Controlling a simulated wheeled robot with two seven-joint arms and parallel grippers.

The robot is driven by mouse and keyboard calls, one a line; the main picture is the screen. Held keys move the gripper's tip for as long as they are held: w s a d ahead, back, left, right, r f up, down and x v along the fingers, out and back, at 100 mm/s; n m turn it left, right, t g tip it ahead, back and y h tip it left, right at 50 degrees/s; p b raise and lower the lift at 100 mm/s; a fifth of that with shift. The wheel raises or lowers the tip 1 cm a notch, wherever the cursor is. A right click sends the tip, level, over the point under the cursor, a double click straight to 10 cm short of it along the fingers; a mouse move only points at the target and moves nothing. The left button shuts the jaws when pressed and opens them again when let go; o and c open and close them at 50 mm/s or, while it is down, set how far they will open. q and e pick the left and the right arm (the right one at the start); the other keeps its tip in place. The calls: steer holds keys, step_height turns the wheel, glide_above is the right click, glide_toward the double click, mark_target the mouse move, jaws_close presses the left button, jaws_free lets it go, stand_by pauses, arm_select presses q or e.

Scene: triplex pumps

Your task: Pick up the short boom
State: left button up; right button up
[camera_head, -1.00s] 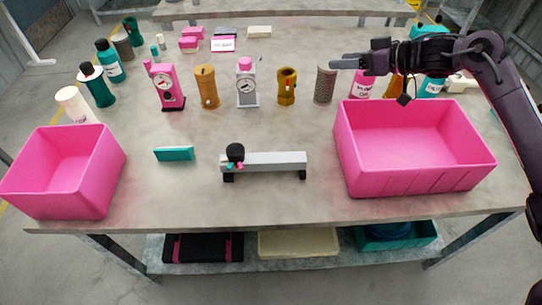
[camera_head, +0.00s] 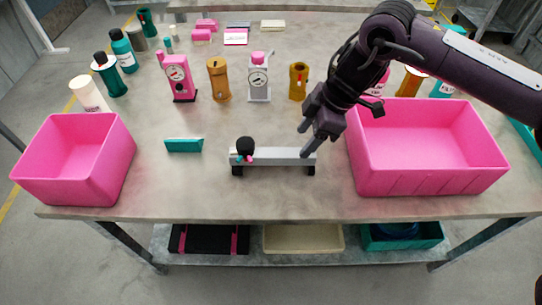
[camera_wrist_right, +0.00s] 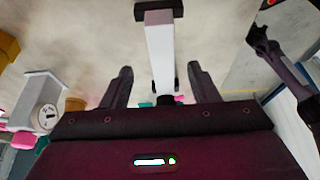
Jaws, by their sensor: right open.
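The short boom looks to be the light grey bar (camera_head: 285,155) on black feet at the front middle of the table, with a black knob (camera_head: 245,145) and small pink and teal parts at its left end. My right gripper (camera_head: 307,153) is open and empty, pointing down over the bar's right end. In the right wrist view the bar (camera_wrist_right: 160,45) lies lengthwise between the open fingers, and I see no contact. The fingers hide part of the bar in the head view. A dark arm end, probably my left gripper (camera_wrist_right: 262,38), shows at the right of the wrist view; its jaws are unclear.
A large pink bin (camera_head: 430,182) stands close to the right of the bar. Another pink bin (camera_head: 70,190) stands at the left. A teal block (camera_head: 184,145) lies left of the bar. Several pumps, including a grey one (camera_head: 259,80), stand behind it. The table front is clear.

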mark_target(292, 152)
steer(key=x, duration=0.7)
steer(key=shift+s+a+f, duration=0.15)
steer(key=shift+a+f, duration=0.1)
steer(key=shift+a, duration=0.2)
jaws_close()
